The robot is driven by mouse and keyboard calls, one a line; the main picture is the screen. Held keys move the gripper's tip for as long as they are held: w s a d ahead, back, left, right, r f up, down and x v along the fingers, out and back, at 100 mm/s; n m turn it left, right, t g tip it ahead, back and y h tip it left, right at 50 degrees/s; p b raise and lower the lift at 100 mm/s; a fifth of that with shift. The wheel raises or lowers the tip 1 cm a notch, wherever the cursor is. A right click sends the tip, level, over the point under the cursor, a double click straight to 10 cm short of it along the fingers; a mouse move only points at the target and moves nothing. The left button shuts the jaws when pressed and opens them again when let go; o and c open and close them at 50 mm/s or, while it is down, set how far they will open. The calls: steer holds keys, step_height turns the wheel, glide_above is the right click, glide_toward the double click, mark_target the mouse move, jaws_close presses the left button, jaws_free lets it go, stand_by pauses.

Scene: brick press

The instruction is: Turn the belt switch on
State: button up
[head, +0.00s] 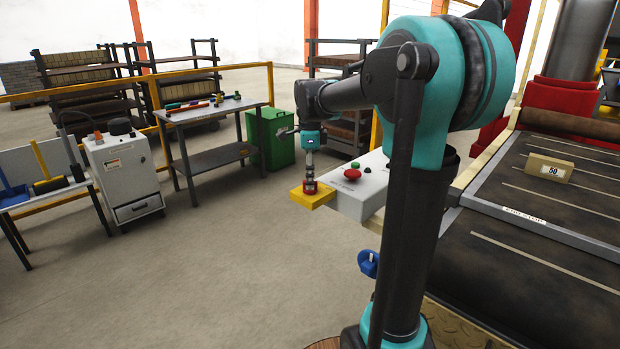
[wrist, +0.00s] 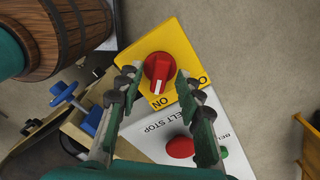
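The belt switch is a red rotary knob (wrist: 158,68) on a yellow plate (wrist: 178,42). Its white mark points down in the wrist view, toward the printed "ON". Another label at the plate's right corner is partly hidden by a finger; only an "O" shows. My gripper (wrist: 157,78) is open, with one finger on each side of the knob. Gaps show between the fingers and the knob, so they look apart from it. In the head view my gripper (head: 310,174) points down over the knob, at the end of the grey control box (head: 352,200).
A red belt stop button (wrist: 180,147) and a green button (wrist: 223,152) sit beside the switch. A blue valve handle (head: 368,263) is nearby. A conveyor (head: 540,275) carries a box marked 50 (head: 550,168). A wooden barrel (wrist: 65,35) shows upper left.

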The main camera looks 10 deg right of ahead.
step_height(320, 180, up, 12)
stand_by(0.5)
steer(key=shift+s, duration=0.1)
